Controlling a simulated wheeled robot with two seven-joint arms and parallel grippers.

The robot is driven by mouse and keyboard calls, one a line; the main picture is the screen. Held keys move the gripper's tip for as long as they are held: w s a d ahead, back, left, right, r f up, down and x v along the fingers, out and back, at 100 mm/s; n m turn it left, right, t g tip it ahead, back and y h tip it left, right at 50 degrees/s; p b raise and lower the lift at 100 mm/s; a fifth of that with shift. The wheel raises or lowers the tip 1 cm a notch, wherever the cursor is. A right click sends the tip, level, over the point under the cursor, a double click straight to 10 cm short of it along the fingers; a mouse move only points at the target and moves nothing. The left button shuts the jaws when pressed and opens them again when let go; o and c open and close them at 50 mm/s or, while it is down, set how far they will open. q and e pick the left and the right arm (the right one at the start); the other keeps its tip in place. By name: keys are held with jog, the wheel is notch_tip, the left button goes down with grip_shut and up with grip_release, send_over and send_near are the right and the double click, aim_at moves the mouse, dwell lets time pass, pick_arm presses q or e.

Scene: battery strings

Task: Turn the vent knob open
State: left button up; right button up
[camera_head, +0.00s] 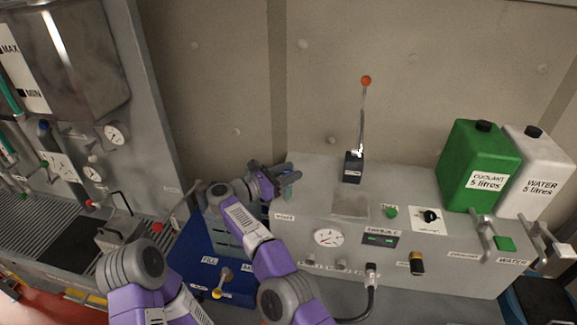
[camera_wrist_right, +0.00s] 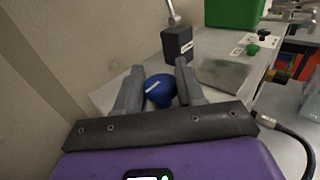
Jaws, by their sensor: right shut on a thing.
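The vent knob (camera_wrist_right: 160,91) is a round blue knob with a white stripe, seen in the right wrist view between the two grey fingers. My right gripper (camera_wrist_right: 159,82) is shut on it, one finger at each side. In the head view my right gripper (camera_head: 287,176) is at the back left corner of the grey console (camera_head: 310,187), and the knob is mostly hidden there. The stripe runs at a slant in the wrist view. My left gripper is not in view.
A black block with an upright, red-tipped lever (camera_head: 353,167) stands right of the gripper. A green coolant canister (camera_head: 478,165) and a white water canister (camera_head: 535,170) stand at the right. A round gauge (camera_head: 328,238) is on the console front. The wall is close behind.

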jog(key=shift+d+r, duration=0.1)
jog(key=shift+r, duration=0.3)
jog(key=o, duration=0.8)
jog(key=shift+c, duration=0.2)
jog(key=shift+o, duration=1)
jog(key=shift+f, duration=0.2)
jog(key=shift+f, duration=0.1)
